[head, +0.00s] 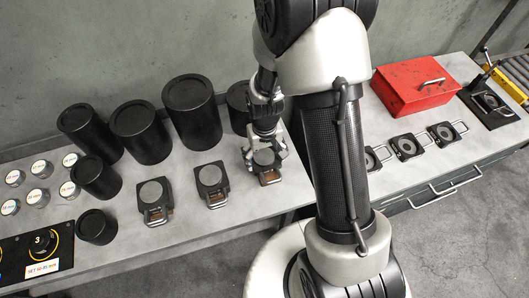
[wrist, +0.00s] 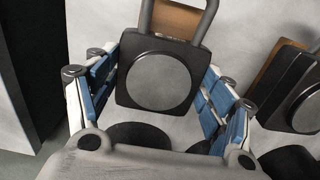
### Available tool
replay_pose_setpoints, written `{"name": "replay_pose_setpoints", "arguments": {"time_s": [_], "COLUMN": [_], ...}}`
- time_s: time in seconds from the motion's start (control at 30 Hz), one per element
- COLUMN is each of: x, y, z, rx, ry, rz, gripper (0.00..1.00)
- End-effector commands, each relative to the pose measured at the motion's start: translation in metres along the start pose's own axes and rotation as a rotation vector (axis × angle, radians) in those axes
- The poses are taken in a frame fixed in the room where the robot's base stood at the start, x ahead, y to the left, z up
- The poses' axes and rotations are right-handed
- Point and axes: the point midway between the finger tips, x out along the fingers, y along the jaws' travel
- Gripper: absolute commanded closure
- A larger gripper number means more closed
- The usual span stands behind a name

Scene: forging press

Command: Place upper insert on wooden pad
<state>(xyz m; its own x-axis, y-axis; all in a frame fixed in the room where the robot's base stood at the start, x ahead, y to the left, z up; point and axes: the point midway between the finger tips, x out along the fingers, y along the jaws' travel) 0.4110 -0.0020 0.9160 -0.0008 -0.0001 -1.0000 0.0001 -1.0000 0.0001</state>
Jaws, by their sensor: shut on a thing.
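My gripper (head: 264,152) is shut on an upper insert, a black square block with a round grey face and a bar handle. The insert (wrist: 158,80) sits between the blue-padded fingers (wrist: 160,95) in the wrist view, with its handle pointing away. It shows partly under the gripper in the head view (head: 265,158). A brown wooden pad (wrist: 176,20) shows behind the handle, and a bit of it in the head view (head: 270,177). The insert covers most of this pad; I cannot tell whether they touch.
Two similar inserts (head: 155,190) (head: 211,178) stand on the left bench, brown wood showing under their handles. Black cylinders (head: 190,112) stand close behind. On the right bench are a red toolbox (head: 415,85), several handled inserts (head: 405,147) and a lever device (head: 490,101).

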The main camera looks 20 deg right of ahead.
Motion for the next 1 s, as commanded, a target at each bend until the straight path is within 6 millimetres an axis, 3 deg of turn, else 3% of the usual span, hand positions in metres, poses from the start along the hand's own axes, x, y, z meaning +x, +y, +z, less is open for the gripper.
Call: {"name": "replay_pose_setpoints", "arguments": {"time_s": [0.3,0.33,0.6,1.0], "x": [0.0017,0.0018,0.0014,-0.0005], "y": [0.0000,0.0000,0.0000,0.0000], "z": [-0.0014,-0.0001,0.0000,0.0000], "rx": [0.000,0.000,0.000,0.000], "ry": [0.004,0.000,0.000,0.000], "rz": [0.000,0.000,0.000,0.000], "gripper": [0.92,0.23,0.05,0.05]}}
